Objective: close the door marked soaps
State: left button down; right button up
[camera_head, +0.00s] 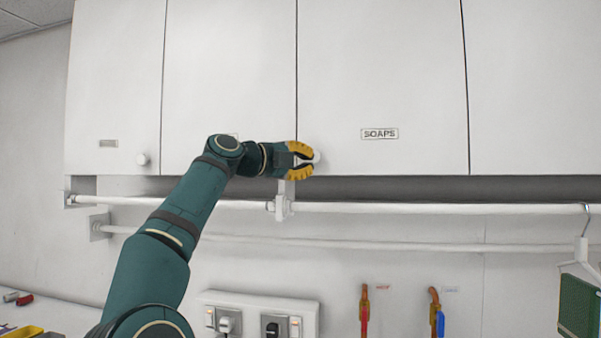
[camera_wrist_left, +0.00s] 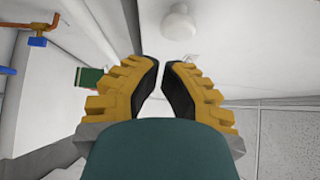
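The white door marked SOAPS (camera_head: 400,70) is in the upper right of the head view, with its label (camera_head: 380,134) low on its face. It looks flush with its neighbours; I cannot tell if a small gap remains. Its round white knob (camera_head: 313,157) is at the lower left corner. My left gripper (camera_head: 304,158) is at that corner, partly overlapping the knob. In the left wrist view, the fingers (camera_wrist_left: 161,66) are nearly together with nothing between them, and the knob (camera_wrist_left: 179,22) is beyond the tips, apart from them. My right gripper is out of view.
Other white doors (camera_head: 115,70) flank it, the left one with a knob (camera_head: 142,159). A white rail (camera_head: 420,208) runs below the cabinets, with a hanger (camera_head: 582,250) at right. Sockets (camera_head: 258,312) and hooked tools (camera_head: 365,308) are on the wall below.

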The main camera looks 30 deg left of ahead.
pick_arm(q)
jog(key=s+a+p, duration=0.1)
jog(key=a+p, duration=0.5)
jog(key=a, duration=0.4)
jog(key=shift+r, duration=0.2)
jog(key=shift+s, duration=0.1)
